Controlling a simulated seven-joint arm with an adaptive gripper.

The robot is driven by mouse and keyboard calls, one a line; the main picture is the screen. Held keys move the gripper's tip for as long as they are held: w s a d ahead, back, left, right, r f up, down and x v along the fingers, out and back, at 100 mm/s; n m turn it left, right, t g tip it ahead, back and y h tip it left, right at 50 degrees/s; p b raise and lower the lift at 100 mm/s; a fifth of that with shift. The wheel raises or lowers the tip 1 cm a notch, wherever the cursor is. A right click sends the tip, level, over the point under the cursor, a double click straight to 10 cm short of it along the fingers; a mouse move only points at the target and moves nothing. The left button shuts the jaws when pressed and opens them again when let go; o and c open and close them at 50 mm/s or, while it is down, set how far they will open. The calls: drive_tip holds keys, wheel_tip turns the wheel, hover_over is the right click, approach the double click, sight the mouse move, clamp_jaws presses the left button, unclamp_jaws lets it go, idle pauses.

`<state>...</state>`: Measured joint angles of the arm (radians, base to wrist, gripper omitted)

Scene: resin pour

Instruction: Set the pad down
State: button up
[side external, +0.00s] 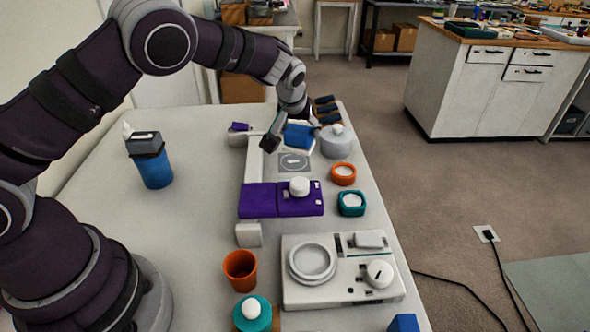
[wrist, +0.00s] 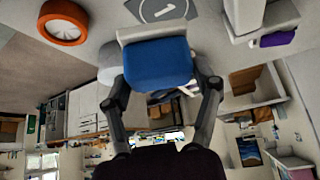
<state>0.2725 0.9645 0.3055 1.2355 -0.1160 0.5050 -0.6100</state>
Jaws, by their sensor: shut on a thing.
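My gripper (side external: 292,138) is shut on a pad with a blue top (side external: 299,136) and a pale lower layer, at the far end of the table. In the wrist view the blue pad (wrist: 158,62) sits between the two dark fingers of my gripper (wrist: 163,84). A grey square marked 1 (side external: 293,162) lies on the table just in front of the pad, and it also shows in the wrist view (wrist: 163,10) beyond the pad's pale edge. The side view does not clearly show whether the pad touches the table.
A grey lidded pot (side external: 336,146) stands close right of the pad. An orange ring-shaped dish (side external: 343,174) and a teal dish (side external: 352,204) are nearer. A purple block (side external: 262,200), a white device (side external: 335,290), an orange cup (side external: 240,270) and a blue bottle (side external: 156,171) stand around.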

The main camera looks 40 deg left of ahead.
sight(298, 147)
wheel_tip(298, 147, down, 5)
drive_tip(key=shift+f, duration=0.2)
drive_tip(key=o, duration=1.1)
drive_tip(key=shift+f, duration=0.1)
drive_tip(key=shift+o, duration=0.2)
drive_tip(key=v, duration=1.2)
drive_tip(key=s+r+m+h, duration=0.1)
drive_tip(key=s+r+m, duration=0.2)
drive_tip(key=s, duration=0.7)
drive_tip(key=s+a+r+m+h, duration=0.1)
drive_tip(key=s+r, duration=0.4)
drive_tip(key=s, duration=0.5)
drive_tip(key=shift+r+m+h, duration=0.25)
drive_tip(key=shift+m+h, duration=0.45)
drive_tip(key=shift+m, duration=0.4)
